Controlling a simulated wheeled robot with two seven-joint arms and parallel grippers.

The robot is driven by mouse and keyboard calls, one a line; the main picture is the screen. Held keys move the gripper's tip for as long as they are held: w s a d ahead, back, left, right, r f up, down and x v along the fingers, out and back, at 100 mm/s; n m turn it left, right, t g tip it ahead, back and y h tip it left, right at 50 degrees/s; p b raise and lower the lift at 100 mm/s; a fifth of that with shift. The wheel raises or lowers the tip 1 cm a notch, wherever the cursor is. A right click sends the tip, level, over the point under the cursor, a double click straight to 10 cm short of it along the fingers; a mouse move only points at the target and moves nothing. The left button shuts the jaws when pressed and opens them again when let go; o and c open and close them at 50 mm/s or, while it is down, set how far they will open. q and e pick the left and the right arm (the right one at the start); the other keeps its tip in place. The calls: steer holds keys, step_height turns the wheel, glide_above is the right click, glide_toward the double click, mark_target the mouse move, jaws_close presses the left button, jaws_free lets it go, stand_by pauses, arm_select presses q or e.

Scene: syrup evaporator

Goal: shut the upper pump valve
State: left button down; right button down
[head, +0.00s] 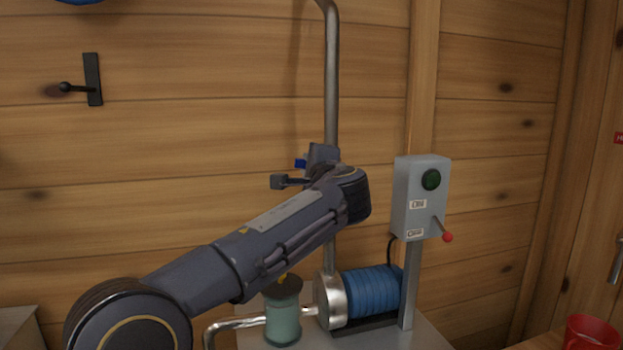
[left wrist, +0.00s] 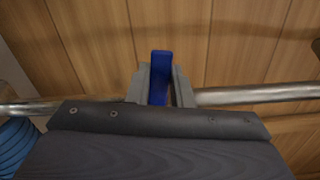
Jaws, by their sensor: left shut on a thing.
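The upper pump valve has a blue handle (head: 300,163) that shows just left of my left gripper in the head view. It sits on the upright steel pipe (head: 331,90) above the pump. My left gripper (head: 310,160) is at the pipe, and my wrist hides most of the valve. In the left wrist view, the blue handle (left wrist: 161,75) stands between the two grey fingers of my left gripper (left wrist: 160,88), which are shut on it. The handle's angle to the pipe is hard to tell in the head view. My right gripper is not in view.
A grey switch box (head: 412,200) with a red-tipped lever stands right of the pipe. A red mug (head: 592,334) is at the lower right. The wood wall is close behind.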

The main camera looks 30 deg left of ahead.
arm_select(q)
steer(key=shift+f+n+b, duration=0.7)
steer(key=shift+n+b, duration=0.3)
steer(key=shift+b, duration=0.05)
steer(key=c, duration=1.3)
jaws_free()
steer(key=v, duration=0.8)
